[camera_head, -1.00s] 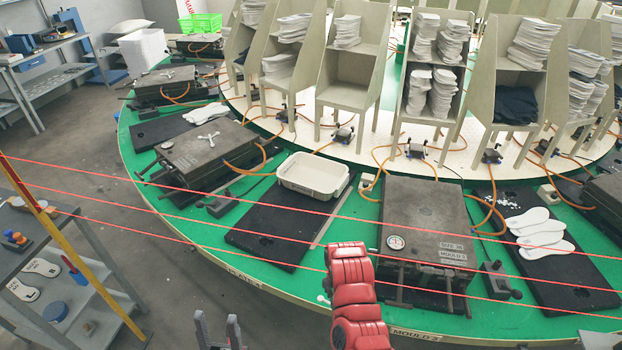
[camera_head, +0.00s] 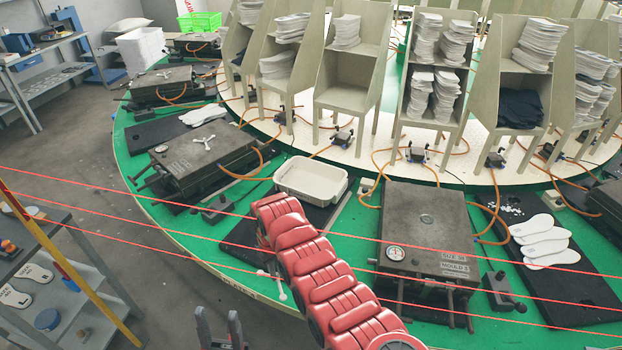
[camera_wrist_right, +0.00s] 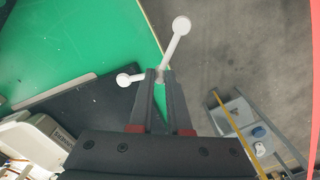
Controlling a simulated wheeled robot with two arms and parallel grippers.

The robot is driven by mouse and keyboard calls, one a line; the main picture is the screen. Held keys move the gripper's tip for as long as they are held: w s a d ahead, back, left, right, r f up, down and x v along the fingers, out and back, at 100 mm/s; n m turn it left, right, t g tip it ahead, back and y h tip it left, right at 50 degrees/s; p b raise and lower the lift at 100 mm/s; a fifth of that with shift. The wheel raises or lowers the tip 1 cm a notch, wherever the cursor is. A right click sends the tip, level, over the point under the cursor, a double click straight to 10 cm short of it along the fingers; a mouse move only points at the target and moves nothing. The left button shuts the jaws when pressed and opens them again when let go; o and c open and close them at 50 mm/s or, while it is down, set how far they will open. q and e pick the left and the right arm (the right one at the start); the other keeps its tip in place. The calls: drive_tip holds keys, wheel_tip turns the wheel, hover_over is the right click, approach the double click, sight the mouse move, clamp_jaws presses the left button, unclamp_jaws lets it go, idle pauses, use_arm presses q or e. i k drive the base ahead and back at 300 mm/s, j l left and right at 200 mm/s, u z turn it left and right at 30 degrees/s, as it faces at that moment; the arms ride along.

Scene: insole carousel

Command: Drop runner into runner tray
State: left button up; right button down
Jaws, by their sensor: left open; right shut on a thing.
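The white runner, a small piece with thin arms and round ends, hangs from my right gripper (camera_wrist_right: 163,78) in the right wrist view, where its upper end (camera_wrist_right: 181,26) shows. In the head view the runner (camera_head: 282,295) shows below the red right arm, which hides most of that gripper. The cream runner tray (camera_head: 312,197) stands on the carousel beyond the arm, apart from the runner. In the wrist view part of the tray (camera_wrist_right: 40,140) shows at lower left. My left gripper (camera_head: 218,318) is open and empty at the bottom edge.
A closed mould (camera_head: 425,235) stands right of the arm. Another mould (camera_head: 200,160) at left bears a similar white runner (camera_head: 203,141). Red lines cross in front of the green carousel (camera_head: 150,215). Shelves with insole stacks (camera_head: 348,65) stand behind the tray.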

sight(316, 189)
drive_tip(key=i+l, duration=0.15)
drive_tip(key=i, duration=0.45)
drive_tip(key=i+l, duration=0.2)
drive_tip(key=i, duration=0.4)
drive_tip(key=i+l, duration=0.15)
drive_tip(key=i, duration=0.45)
